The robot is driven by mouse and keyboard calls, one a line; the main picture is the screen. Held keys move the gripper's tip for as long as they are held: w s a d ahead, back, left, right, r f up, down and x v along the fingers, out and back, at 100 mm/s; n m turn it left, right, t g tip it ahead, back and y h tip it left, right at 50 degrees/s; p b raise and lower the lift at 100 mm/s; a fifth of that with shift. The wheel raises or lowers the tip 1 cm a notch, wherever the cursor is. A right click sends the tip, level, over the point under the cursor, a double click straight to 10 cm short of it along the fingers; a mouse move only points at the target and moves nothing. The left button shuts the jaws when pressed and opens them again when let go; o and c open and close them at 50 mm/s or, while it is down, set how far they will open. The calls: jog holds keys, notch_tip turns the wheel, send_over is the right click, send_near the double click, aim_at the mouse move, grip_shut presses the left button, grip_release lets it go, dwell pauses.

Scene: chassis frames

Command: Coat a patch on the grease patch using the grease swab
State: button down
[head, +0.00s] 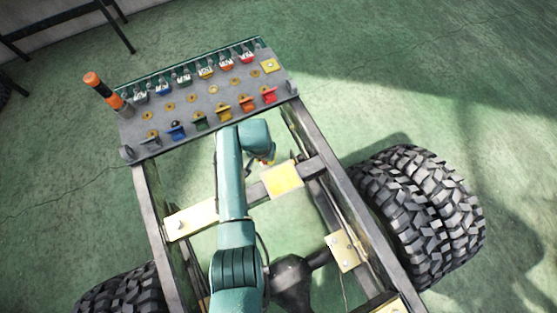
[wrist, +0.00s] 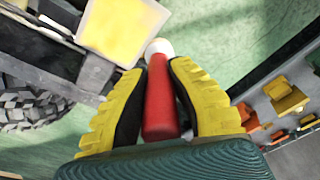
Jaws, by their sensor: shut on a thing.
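My gripper (wrist: 160,68) has ridged yellow fingers and is shut on the grease swab, a red handle (wrist: 161,105) with a round white tip (wrist: 159,47). The tip points up in the wrist view. The likely grease patch is a yellow square with a pale border (wrist: 122,28), just left of and above the tip there. In the head view this yellow square (head: 283,180) lies on the frame's cross member. My gripper is close above and left of it, mostly hidden by my arm. I cannot tell whether the tip touches it.
A grey panel (head: 213,90) with several coloured clips spans the frame's far end, with a small yellow square (head: 269,66) at its right. An orange and black post (head: 104,92) stands at its left. Large tyres (head: 424,205) flank the frame. Other pale plates (head: 191,220) sit on the frame.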

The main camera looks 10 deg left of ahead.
aim_at(265, 165)
jog(key=shift+f+b, duration=3.75)
jog(key=shift+f, duration=0.1)
jog(key=shift+s+d+r+p, duration=0.1)
jog(key=shift+r+p, duration=0.15)
jog(key=shift+p, duration=0.3)
jog(key=s+d+p, duration=0.1)
jog(key=s+p, duration=0.1)
jog(key=p, duration=0.1)
jog(key=shift+s+d+f, duration=0.1)
jog(key=shift+s+d, duration=0.05)
jog(key=shift+d, duration=0.25)
jog(key=shift+w+a+f+b, duration=0.45)
jog(key=shift+w+f+b, duration=0.15)
jog(key=shift+b, duration=0.6)
jog(key=shift+w+a+b, duration=0.6)
jog(key=shift+w+b, duration=0.15)
jog(key=shift+b, duration=0.4)
notch_tip(265, 165, up, 3)
jog(key=p, duration=0.2)
jog(key=shift+s+d+r+p, duration=0.1)
jog(key=shift+s+p, duration=0.05)
jog(key=shift+p, duration=0.2)
notch_tip(265, 165, up, 5)
jog(key=p, duration=0.5)
jog(key=shift+r, duration=0.2)
